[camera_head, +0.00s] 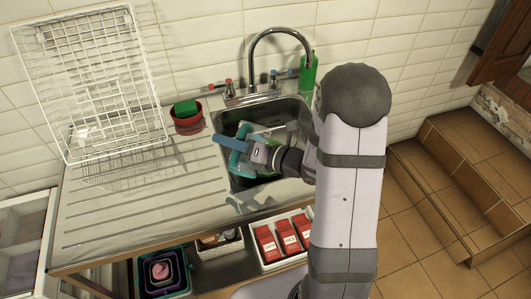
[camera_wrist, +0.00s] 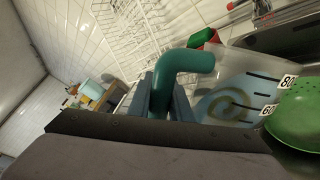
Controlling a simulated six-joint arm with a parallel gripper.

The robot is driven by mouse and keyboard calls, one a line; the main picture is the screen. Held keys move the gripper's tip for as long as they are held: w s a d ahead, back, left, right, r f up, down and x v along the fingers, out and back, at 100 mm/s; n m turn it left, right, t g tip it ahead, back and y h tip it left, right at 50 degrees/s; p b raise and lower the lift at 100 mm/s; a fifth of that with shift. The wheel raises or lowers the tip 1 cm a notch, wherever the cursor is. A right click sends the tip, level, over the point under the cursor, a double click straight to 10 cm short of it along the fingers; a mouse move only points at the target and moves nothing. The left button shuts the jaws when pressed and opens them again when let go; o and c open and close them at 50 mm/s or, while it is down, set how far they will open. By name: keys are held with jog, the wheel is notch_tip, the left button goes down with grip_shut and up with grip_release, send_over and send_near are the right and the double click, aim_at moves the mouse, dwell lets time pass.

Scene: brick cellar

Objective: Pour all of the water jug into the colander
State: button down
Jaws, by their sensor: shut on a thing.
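The water jug (camera_wrist: 250,75) is clear, with black measuring marks and a teal handle (camera_wrist: 187,62). Bluish water shows low in it in the wrist view. My gripper (camera_wrist: 165,100) is shut on the handle. In the head view my gripper (camera_head: 258,153) holds the jug over the sink, with the teal handle (camera_head: 238,152) on its left; my arm hides part of the jug. The green colander (camera_wrist: 300,112) is at the right edge of the wrist view, beside the jug and partly cut off. I cannot tell the jug's exact tilt.
The sink (camera_head: 232,122) has a chrome tap (camera_head: 280,32) behind it and a green bottle (camera_head: 308,75) at the back right. A red pot with a green sponge (camera_head: 186,112) stands left of it. A white wire rack (camera_head: 95,80) leans on the wall. The ribbed drainboard (camera_head: 135,205) is mostly clear.

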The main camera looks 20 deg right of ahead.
jog(key=shift+w+d+r+p, duration=0.2)
jog(key=shift+r+p, duration=0.1)
jog(key=shift+p, duration=0.1)
jog(key=shift+w+d+f+m+p, duration=0.4)
jog(key=shift+w+f+m, duration=0.15)
jog(key=shift+m, duration=0.45)
dwell(0.8)
jog(key=shift+w+d+r+m+g+p, duration=0.15)
jog(key=shift+w+d+m+g+p, duration=0.4)
jog(key=shift+p, duration=0.85)
dwell(1.0)
jog(key=shift+w+d+f+m+y+p, duration=0.25)
jog(key=shift+w+d+f+m, duration=0.2)
jog(key=shift+w+d, duration=0.2)
jog(key=shift+w+d+f+m+y+p, duration=0.2)
jog(key=shift+w+d+f+m, duration=0.25)
jog(key=shift+w, duration=0.25)
dwell(0.5)
jog(key=shift+w+d+f+m, duration=0.75)
jog(key=shift+w+d+f, duration=0.05)
dwell(0.8)
